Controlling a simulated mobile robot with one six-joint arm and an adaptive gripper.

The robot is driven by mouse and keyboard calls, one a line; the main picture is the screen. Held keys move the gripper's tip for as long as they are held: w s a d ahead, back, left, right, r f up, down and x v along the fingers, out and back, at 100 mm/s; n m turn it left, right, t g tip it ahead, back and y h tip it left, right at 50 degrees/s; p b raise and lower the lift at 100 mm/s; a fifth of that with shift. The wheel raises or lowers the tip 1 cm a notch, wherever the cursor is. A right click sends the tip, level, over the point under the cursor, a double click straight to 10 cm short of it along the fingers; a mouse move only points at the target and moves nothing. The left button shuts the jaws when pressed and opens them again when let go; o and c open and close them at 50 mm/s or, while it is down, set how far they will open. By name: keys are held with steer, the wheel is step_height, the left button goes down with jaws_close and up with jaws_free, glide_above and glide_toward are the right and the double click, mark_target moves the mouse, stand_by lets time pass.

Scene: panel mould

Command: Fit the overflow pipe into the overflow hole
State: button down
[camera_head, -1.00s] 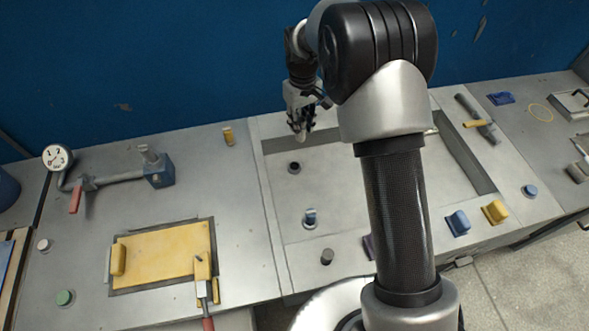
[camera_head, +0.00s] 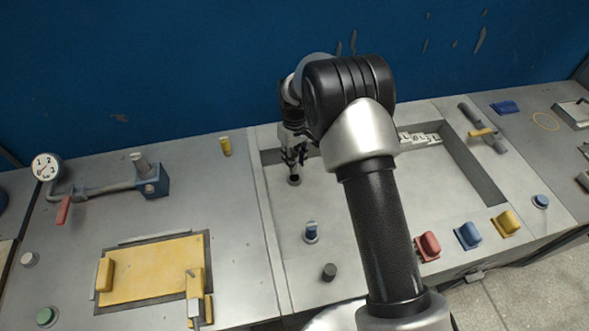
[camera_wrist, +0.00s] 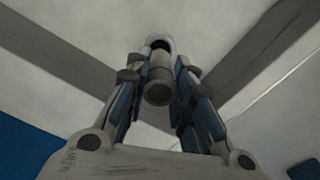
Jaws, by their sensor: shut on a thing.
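My gripper (camera_head: 292,160) points down at the left end of the recessed tray (camera_head: 268,200). In the wrist view, my gripper (camera_wrist: 158,78) is shut on the grey overflow pipe (camera_wrist: 158,88), a short cylinder between the blue-padded fingers. The overflow hole (camera_head: 294,181) is a dark round opening with a collar, directly below the fingertips. In the wrist view the overflow hole (camera_wrist: 160,43) shows as a dark opening with a pale rim just beyond the pipe. The pipe's far end is close to the hole; I cannot tell whether it has entered.
A blue-topped fitting (camera_head: 311,232) and a dark peg (camera_head: 329,272) stand nearer the front. Red (camera_head: 427,246), blue (camera_head: 467,236) and yellow (camera_head: 504,223) blocks line the front right. A yellow panel (camera_head: 150,272) and gauge (camera_head: 46,166) lie left. White pieces (camera_head: 420,138) lie at the tray's back.

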step_height(320, 180, down, 4)
steer(key=shift+f+b, duration=0.25)
steer(key=shift+b, duration=0.4)
steer(key=shift+r, duration=0.15)
steer(key=c, duration=1.8)
jaws_free()
steer(key=shift+f, duration=0.25)
steer(key=shift+c, duration=0.2)
steer(key=o, duration=0.4)
steer(key=shift+o, duration=0.2)
steer(key=shift+r, duration=0.1)
step_height(320, 180, up, 12)
steer(key=p, duration=0.4)
steer(key=shift+r, duration=0.2)
